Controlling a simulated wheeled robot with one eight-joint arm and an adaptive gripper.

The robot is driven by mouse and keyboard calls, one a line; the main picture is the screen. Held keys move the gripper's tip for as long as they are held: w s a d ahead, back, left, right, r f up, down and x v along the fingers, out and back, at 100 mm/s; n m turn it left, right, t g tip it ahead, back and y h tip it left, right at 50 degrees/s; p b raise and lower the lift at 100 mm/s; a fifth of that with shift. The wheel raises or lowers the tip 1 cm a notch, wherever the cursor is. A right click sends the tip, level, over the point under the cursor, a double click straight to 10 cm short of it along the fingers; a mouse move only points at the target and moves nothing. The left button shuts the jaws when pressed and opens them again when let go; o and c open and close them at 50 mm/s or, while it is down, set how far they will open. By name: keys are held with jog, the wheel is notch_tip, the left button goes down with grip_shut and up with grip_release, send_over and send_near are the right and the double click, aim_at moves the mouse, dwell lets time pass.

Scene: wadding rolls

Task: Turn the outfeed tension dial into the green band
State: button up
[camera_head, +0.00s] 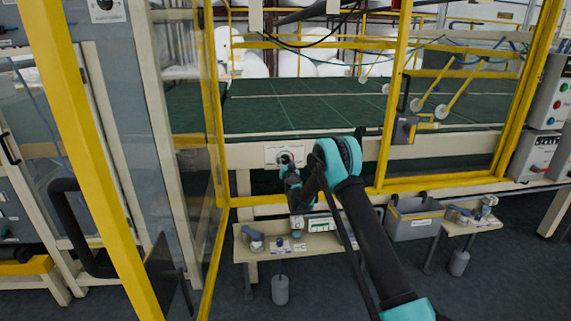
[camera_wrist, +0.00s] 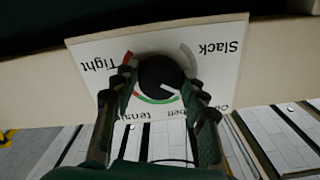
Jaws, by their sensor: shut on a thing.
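The tension dial (camera_wrist: 158,74) is a round black knob on a white plate (camera_wrist: 90,58), which appears upside down in the wrist view. The plate reads "Tight" at left and "Slack" at right. A red arc shows upper left of the knob, a green band (camera_wrist: 150,99) below it, and a pale arc upper right. The knob's white mark points to the lower right, near the right end of the green band; I cannot tell if it is inside. My gripper (camera_wrist: 162,82) is shut on the knob, one finger each side. In the head view my gripper (camera_head: 287,168) reaches the plate (camera_head: 271,154) on the beige rail.
A beige bench (camera_head: 330,243) below holds small items. A grey bin (camera_head: 412,221) stands to its right. Yellow frame posts (camera_head: 394,100) and a clear panel at left border the space. A green conveyor bed (camera_head: 290,105) lies behind the rail.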

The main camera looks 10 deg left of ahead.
jog(key=m, duration=1.2)
jog(key=shift+r+m, duration=0.15)
jog(key=shift+m, duration=0.25)
dwell(0.3)
jog(key=o, duration=1.2)
jog(key=shift+c, duration=0.2)
jog(key=v, duration=1.2)
jog(key=shift+r, duration=0.1)
